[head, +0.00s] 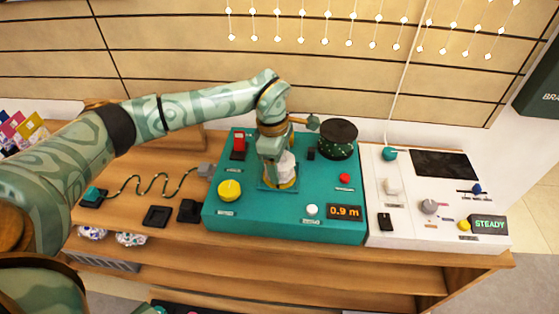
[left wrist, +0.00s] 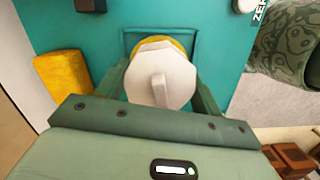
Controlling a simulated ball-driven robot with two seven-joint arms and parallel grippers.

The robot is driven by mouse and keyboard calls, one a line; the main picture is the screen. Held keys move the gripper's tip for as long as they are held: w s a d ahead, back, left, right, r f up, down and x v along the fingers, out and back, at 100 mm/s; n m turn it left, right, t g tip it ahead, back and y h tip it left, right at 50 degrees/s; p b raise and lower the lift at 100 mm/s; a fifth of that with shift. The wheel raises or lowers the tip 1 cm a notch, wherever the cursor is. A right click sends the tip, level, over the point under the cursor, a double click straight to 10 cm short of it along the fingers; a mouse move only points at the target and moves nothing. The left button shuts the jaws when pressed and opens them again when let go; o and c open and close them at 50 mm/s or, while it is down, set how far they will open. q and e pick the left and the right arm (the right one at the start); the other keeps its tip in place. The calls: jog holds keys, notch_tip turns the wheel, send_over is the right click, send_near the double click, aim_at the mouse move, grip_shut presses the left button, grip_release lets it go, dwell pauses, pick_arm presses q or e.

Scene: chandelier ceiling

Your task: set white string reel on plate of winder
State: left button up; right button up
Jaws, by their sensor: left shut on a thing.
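My left gripper (head: 277,160) points down over the teal winder panel (head: 263,217) and is shut on the white string reel (head: 286,169). In the left wrist view the reel (left wrist: 160,74) is a pale, many-sided piece with a raised bar on top, between the two green fingers (left wrist: 160,88). A yellow round piece (left wrist: 181,43), which looks like the winder's plate, shows just past the reel's edge, inside a square outline on the panel. The reel sits over it; I cannot tell whether they touch. My right gripper is not in view.
A yellow knob (head: 229,190), red switch (head: 239,142), black drum (head: 338,134), red button (head: 345,178) and "0.9 m" display (head: 345,211) surround the reel. A white control panel (head: 400,224) adjoins at right. A wavy cord (head: 152,184) lies at left.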

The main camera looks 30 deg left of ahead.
pick_arm(q)
jog(key=shift+f, duration=0.7)
dwell(0.7)
jog(key=o, duration=1.1)
jog(key=shift+c, duration=1.4)
